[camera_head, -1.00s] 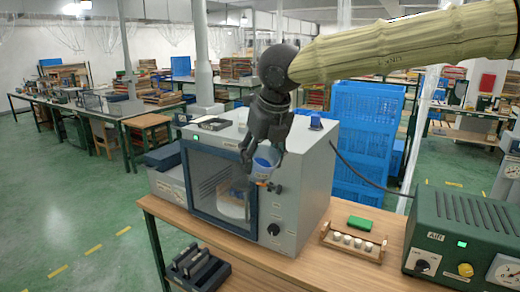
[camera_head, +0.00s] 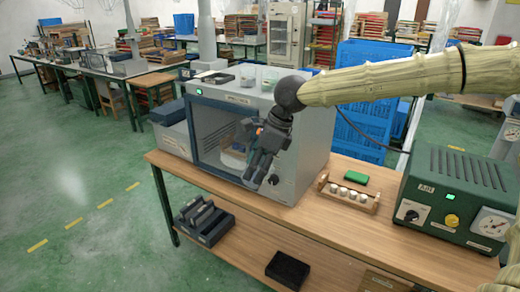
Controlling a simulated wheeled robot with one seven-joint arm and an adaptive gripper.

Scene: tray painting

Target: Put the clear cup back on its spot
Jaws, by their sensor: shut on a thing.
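My gripper (camera_head: 262,166) is in front of the right part of the grey cabinet's front, fingers pointing down and slightly left. Its fingers look close together. The clear cup that showed in it with blue inside is now mostly hidden behind the fingers and wrist. A bluish patch (camera_head: 239,148) shows just left of the fingers; I cannot tell whether it is the cup or something inside the cabinet. The cup's spot cannot be made out.
The grey cabinet (camera_head: 312,160) has a dark-framed window. Small pale containers (camera_head: 248,76) stand on its top. A wooden rack (camera_head: 348,197) with several white pieces, a green block (camera_head: 355,176) and a green power unit (camera_head: 455,195) are to the right. The bench front (camera_head: 330,228) is clear.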

